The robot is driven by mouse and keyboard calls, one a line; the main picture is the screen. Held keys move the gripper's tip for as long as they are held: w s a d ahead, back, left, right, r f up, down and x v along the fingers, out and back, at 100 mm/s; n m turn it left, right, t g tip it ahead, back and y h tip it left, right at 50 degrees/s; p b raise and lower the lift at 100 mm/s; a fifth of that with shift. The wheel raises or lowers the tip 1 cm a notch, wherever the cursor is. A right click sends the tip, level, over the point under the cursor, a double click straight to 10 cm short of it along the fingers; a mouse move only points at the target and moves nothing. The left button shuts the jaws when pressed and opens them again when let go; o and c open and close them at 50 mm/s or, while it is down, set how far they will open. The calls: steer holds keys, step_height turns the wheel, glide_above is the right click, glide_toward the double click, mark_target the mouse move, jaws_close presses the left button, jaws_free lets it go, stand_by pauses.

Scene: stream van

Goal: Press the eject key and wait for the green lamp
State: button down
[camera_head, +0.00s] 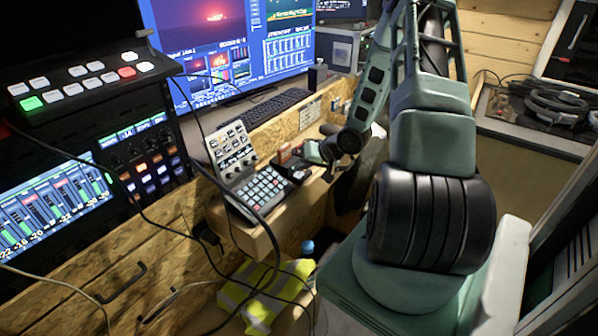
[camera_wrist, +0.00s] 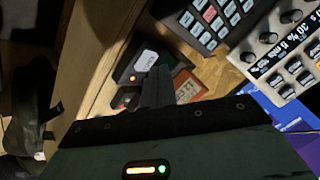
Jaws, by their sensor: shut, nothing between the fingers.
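A small black box (camera_wrist: 128,88) lies on the wooden ledge in the wrist view, with a pale key (camera_wrist: 146,60) on its top and a small red glow beside the key. It shows small and dark beside the keypad in the head view (camera_head: 299,174). I cannot read a label on the key. No green lamp on the box can be made out. My gripper (camera_wrist: 156,72) is shut and empty, its fingertips over the box close to the pale key. They cover part of the box, and I cannot tell whether they touch it.
An orange timer (camera_wrist: 190,86) lies just right of my fingers. A keypad (camera_head: 264,192) and a knobbed mixer (camera_head: 233,150) stand close by on the ledge. A video switcher (camera_head: 85,85) with one green and one red lit key is at left. Loose cables cross the front.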

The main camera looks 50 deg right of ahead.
mark_target(302, 177)
steer(key=shift+r, duration=0.4)
step_height(302, 177, up, 5)
steer(key=p, duration=0.6)
stand_by(0.8)
